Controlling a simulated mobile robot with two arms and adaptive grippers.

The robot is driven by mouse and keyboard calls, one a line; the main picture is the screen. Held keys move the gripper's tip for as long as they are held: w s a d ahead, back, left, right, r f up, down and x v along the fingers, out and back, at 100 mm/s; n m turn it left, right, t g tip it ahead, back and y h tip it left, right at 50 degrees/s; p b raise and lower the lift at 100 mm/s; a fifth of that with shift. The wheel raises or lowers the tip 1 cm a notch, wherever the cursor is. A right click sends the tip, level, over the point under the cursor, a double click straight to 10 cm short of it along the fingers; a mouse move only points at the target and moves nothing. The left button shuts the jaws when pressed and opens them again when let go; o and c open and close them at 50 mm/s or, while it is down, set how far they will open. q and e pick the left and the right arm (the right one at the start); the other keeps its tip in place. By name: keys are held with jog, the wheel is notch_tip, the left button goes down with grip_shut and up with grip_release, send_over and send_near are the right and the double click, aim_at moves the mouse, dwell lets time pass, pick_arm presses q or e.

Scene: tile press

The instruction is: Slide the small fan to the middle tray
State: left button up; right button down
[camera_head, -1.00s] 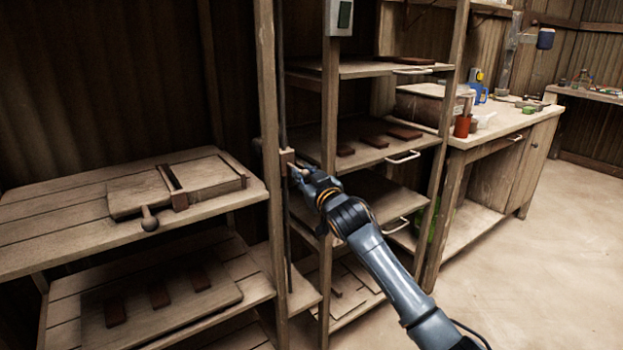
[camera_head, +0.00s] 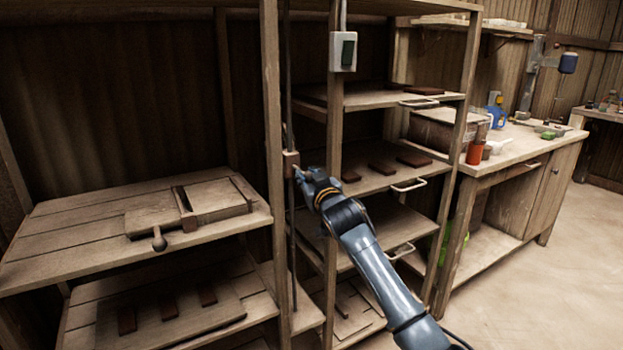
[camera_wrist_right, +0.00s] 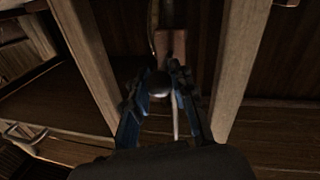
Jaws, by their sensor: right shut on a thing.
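I cannot make out a clear fan. A small brown block (camera_head: 291,163) sits on a vertical dark rod between two wooden posts. In the right wrist view, the block (camera_wrist_right: 172,46) has a round dark knob (camera_wrist_right: 158,84) in front of it. My right gripper (camera_head: 305,176) is at the block, its blue fingers (camera_wrist_right: 158,90) closed around the knob. The middle tray (camera_head: 412,176), a pull-out shelf with a pale handle and brown tiles, lies right of the block, at about its height. My left gripper is out of view.
Other trays stand above (camera_head: 392,101) and below (camera_head: 375,230) it. A wooden post (camera_head: 333,130) stands between rod and trays. A switch box (camera_head: 343,52) hangs above. A workbench (camera_head: 530,150) is at right, a slatted shelf (camera_head: 75,240) at left.

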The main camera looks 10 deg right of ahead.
jog(key=shift+r, duration=0.1)
jog(key=c, duration=1.1)
grip_release()
jog(key=shift+s, duration=0.1)
jog(key=s, duration=0.4)
jog(key=s+d, duration=0.1)
jog(key=s, duration=0.3)
jog(key=s+d, duration=0.1)
jog(key=s, duration=0.2)
jog(key=shift+s, duration=0.4)
